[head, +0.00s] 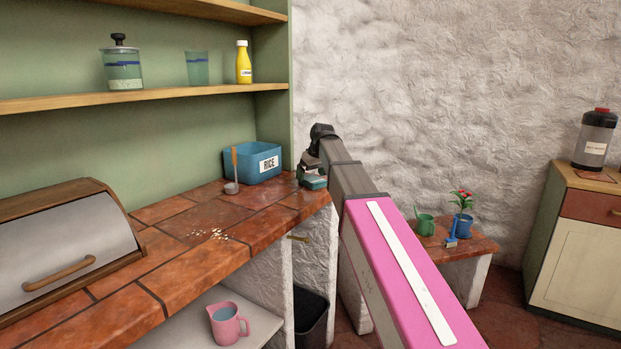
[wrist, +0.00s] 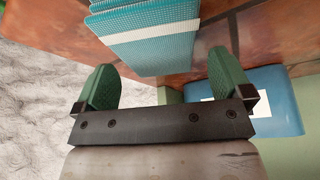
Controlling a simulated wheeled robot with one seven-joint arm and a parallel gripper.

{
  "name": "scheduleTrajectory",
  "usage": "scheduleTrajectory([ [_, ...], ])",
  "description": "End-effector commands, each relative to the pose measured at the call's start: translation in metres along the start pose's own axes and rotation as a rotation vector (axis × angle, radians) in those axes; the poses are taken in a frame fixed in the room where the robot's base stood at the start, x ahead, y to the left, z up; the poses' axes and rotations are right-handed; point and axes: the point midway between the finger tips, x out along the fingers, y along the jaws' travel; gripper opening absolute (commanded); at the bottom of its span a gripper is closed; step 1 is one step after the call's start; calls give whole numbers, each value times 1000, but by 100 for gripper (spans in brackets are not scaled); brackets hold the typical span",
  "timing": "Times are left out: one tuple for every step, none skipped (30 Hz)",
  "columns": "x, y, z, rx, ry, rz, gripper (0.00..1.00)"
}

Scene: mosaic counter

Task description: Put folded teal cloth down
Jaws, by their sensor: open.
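The folded teal cloth (wrist: 150,48), with a white stripe, shows in the wrist view just beyond and between my fingertips, over the red tiles. In the head view the cloth (head: 314,183) is at the far right corner of the counter, beside the blue rice bin. My gripper (wrist: 163,62) is open, with one green finger to each side of the cloth's near end. A gap shows between each finger and the cloth. In the head view my gripper (head: 311,166) is just above the cloth, and my arm hides part of that corner.
The blue RICE bin (head: 243,166) stands close by on the tiled counter (head: 190,208), with a ladle (head: 233,172) at its front. White grains (head: 212,235) lie mid-counter. A bread box (head: 65,245) fills the near left. The rough wall is close behind my gripper.

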Motion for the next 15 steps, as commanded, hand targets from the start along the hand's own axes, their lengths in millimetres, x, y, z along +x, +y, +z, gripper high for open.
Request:
scheduleTrajectory([
  [-9,0,1,0,1,0,97],
  [-14,0,1,0,1,0,97],
  [-22,0,0,0,2,1,97],
  [-28,0,0,0,2,1,97],
  [-34,0,0,0,2,1,97],
  [-41,0,0,0,1,0,97],
  [-47,0,0,0,1,0,97],
  [-53,0,0,0,2,1,97],
  [-60,0,0,0,1,0,97],
  [-65,0,0,0,0,0,97],
  [-70,0,0,0,1,0,97],
  [-76,0,0,0,1,0,97],
  [-80,0,0,0,1,0,97],
  [-84,0,0,0,1,0,97],
  [-89,0,0,0,0,-1,97],
])
